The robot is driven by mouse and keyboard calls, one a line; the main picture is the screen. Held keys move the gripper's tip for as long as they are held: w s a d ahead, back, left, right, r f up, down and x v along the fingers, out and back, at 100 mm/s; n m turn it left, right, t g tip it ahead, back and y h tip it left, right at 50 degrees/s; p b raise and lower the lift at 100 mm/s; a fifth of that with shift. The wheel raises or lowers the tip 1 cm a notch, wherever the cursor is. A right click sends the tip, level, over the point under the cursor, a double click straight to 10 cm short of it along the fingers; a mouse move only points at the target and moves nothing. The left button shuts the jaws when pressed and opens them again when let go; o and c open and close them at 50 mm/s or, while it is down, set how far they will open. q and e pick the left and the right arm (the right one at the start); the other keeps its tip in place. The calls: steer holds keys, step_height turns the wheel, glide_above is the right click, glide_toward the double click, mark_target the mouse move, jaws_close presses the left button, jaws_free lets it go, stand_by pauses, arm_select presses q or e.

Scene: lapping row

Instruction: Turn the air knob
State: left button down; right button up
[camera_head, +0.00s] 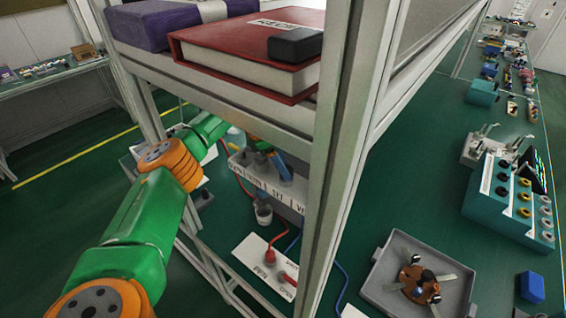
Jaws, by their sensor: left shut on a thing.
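My left arm, green and orange, reaches from the left behind the shelf's front post. Its gripper (269,154) is small and partly hidden at a grey labelled box (268,186) below the shelf. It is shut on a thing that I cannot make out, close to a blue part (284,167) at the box. A red knob (268,258) stands on a white plate (249,253) lower down, apart from the gripper. The plate carries lettering, and a second red part (287,278) is beside the knob. I cannot tell which of these is the air knob. My right gripper is out of view.
The shelf post (335,160) stands just right of the arm. A red binder (245,45) and a purple box (150,22) lie on the shelf above. A red hose and a blue hose run below. A grey tray (385,292) and a teal panel (490,205) are right.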

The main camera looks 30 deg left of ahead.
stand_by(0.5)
arm_select(q)
steer(key=shift+c, duration=2.1)
jaws_free()
